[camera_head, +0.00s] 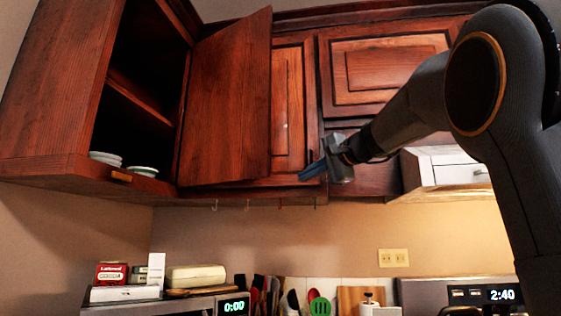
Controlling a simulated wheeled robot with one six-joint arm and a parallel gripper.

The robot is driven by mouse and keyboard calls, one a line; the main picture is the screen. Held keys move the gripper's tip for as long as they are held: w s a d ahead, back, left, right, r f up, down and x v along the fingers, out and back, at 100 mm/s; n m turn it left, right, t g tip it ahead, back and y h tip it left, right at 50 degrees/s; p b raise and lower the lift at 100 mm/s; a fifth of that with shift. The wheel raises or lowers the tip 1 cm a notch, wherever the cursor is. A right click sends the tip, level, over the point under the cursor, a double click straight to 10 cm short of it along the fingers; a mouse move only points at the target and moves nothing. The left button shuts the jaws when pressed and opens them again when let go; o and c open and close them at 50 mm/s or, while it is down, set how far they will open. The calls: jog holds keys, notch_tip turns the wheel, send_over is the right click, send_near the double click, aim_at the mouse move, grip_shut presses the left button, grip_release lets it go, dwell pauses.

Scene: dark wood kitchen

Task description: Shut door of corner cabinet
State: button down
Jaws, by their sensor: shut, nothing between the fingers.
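The corner cabinet (62,105) hangs at the upper left with its dark front opening showing a shelf and white dishes. Its wooden door (227,100) stands open, swung out to the right of the opening and covering part of the cabinets behind it. My gripper (312,171) is shut and empty, with blue fingertips pointing left. In the picture it is just right of the door's lower right edge. A small gap shows between them; I cannot tell the depth. My arm reaches in from the right.
White bowls (143,171) sit on the corner cabinet's bottom shelf. Closed upper cabinets (383,68) line the wall behind my arm. A white range hood (450,168) is below right. Hooks hang under the cabinets. Utensils (320,303) and boxes (112,274) stand below.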

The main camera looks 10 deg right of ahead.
notch_tip(320, 180, up, 9)
jog(key=s+t+y, duration=0.1)
jog(key=s, duration=0.1)
jog(key=w+a+p, duration=0.4)
jog(key=w+a, duration=0.2)
jog(key=a, duration=0.1)
jog(key=shift+s, duration=0.15)
dwell(0.5)
